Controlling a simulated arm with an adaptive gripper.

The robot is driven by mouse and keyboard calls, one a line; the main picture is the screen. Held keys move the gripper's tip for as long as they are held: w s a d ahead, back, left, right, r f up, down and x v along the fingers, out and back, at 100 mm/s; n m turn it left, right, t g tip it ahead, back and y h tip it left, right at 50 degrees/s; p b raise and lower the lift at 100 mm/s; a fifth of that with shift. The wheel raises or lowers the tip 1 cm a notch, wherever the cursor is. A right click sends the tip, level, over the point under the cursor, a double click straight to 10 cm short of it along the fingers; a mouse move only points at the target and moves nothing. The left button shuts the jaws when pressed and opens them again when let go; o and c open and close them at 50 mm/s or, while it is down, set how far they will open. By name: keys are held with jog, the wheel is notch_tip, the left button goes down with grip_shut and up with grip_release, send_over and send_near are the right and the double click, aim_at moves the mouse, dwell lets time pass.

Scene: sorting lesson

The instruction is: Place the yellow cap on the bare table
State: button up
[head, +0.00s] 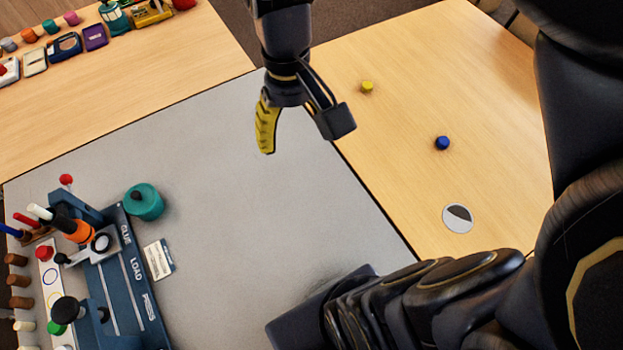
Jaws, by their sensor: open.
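The yellow cap (367,87) sits on the bare wooden table (430,195), right of the grey mat. My gripper (298,140) is open and empty, to the left of the cap and apart from it. It shows one yellow-padded finger and one dark finger, over the right part of the grey mat (240,200). How high it hangs above the mat is hard to tell.
A blue cap (442,143) and a round grey-and-black disc (458,218) lie on the wood at right. A blue press (125,270), a teal pot (145,201) and a small card (158,259) stand at left. Several small items line the back left. The mat's middle is clear.

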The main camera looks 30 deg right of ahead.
jog(key=s+a+n, duration=0.1)
jog(key=s+a, duration=0.1)
jog(key=s, duration=0.8)
jog(key=shift+a+f+n, duration=0.35)
jog(key=shift+a+n, duration=0.05)
